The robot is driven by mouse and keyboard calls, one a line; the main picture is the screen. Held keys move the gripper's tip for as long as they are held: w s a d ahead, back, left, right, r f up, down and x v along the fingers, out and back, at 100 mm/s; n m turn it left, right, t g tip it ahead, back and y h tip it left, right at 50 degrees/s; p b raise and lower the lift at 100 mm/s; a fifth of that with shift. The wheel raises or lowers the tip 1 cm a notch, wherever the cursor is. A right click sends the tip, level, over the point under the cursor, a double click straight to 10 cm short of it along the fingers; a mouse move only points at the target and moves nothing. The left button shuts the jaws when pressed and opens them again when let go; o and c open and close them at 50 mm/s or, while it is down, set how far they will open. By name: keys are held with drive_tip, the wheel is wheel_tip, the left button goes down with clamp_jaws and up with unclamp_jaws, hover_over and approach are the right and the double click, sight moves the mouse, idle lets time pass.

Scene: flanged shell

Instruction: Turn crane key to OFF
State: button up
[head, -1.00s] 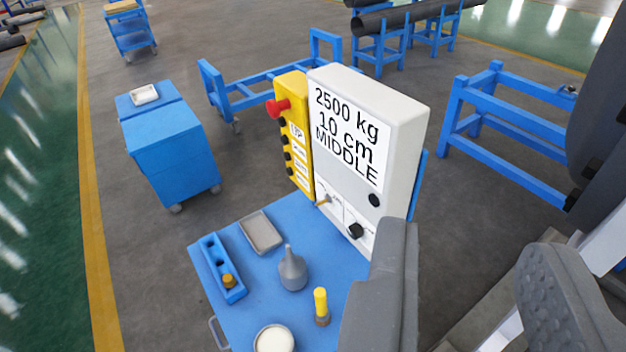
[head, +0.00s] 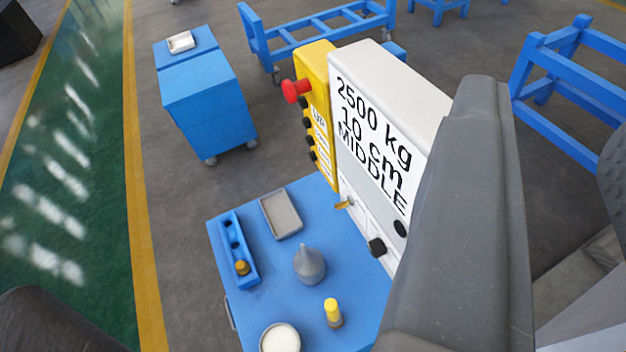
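The crane control box stands on a blue cart top (head: 270,310). It has a yellow button panel (head: 318,120) with a red button (head: 295,90) and a white unit (head: 385,85) reading "2500 kg 10 cm MIDDLE". A small brass-coloured key (head: 345,203) sticks out low on the white unit's front. Its small label is too small to read. A black knob (head: 377,247) sits right of it. My gripper (head: 548,130) is at the right, its two grey fingers apart with nothing visible between them. The near finger hides the white unit's right side. The gripper is clear of the key.
On the cart top are a blue holder (head: 238,250), a grey tray (head: 281,214), a grey funnel-shaped bottle (head: 309,265), a yellow-topped piece (head: 332,312) and a white round dish (head: 280,338). A blue cabinet (head: 205,100) and blue frames (head: 320,25) stand behind.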

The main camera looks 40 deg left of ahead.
drive_tip(key=w+a+m+t+y+p, duration=0.2)
drive_tip(key=w+a+y, duration=0.3)
drive_tip(key=w+a, duration=0.75)
drive_tip(key=w+a+f+m+t+h+p, duration=0.15)
drive_tip(key=w+a+f+m+h, duration=0.25)
drive_tip(key=w+a+f+m, duration=0.5)
drive_tip(key=m+g+h+p, duration=0.2)
drive_tip(key=m+g+h, duration=0.35)
drive_tip(key=h, duration=0.75)
approach(336, 208)
drive_tip(key=p+x, duration=0.2)
drive_tip(key=x, duration=0.7)
drive_tip(key=shift+w+d+f, duration=0.1)
drive_tip(key=shift+w+d, duration=0.05)
drive_tip(key=shift+w, duration=0.2)
